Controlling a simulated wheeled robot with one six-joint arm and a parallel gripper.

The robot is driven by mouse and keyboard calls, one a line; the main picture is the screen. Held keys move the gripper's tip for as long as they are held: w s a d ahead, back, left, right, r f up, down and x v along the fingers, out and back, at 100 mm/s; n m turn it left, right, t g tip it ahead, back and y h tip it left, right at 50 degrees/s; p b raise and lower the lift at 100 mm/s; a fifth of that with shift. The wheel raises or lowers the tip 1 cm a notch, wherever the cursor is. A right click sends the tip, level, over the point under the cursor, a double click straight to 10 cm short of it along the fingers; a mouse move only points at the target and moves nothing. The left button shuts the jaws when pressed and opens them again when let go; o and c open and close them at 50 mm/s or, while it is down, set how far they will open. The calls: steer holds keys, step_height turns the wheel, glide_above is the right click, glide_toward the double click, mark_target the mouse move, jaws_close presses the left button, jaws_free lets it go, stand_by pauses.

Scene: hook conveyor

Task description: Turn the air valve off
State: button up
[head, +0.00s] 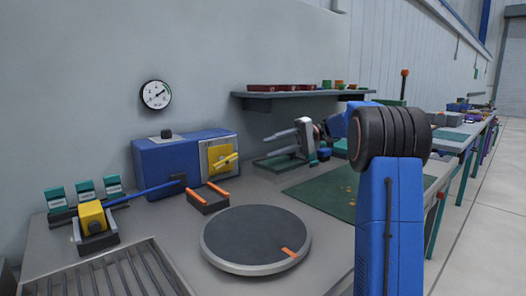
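I cannot tell for certain which part is the air valve. In the head view, a yellow plate with a yellow lever (223,161) is on the front of a blue box (170,157) by the wall. The lever slopes up to the right.
A gauge (156,95) hangs on the wall above the box. A round grey turntable (256,239) and a dark tray with orange edges (208,197) lie in front. A slatted rack (112,275) is at the lower left. A shelf (290,95) with small bins runs above my gripper.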

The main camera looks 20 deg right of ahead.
mark_target(229, 161)
steer(key=shift+s+a+r+t, duration=0.15)
steer(key=shift+s+t, duration=0.15)
steer(key=shift+s, duration=0.1)
steer(key=s+a+f+m+t+h, duration=0.1)
steer(key=s+a+m+t, duration=0.15)
steer(key=s+t, duration=0.3)
steer(key=shift+m, duration=0.55)
steer(key=x, duration=1.1)
steer(key=f+x, duration=0.1)
steer(key=x, duration=0.5)
steer(key=shift+d+r, duration=0.1)
steer(key=shift+d, duration=0.05)
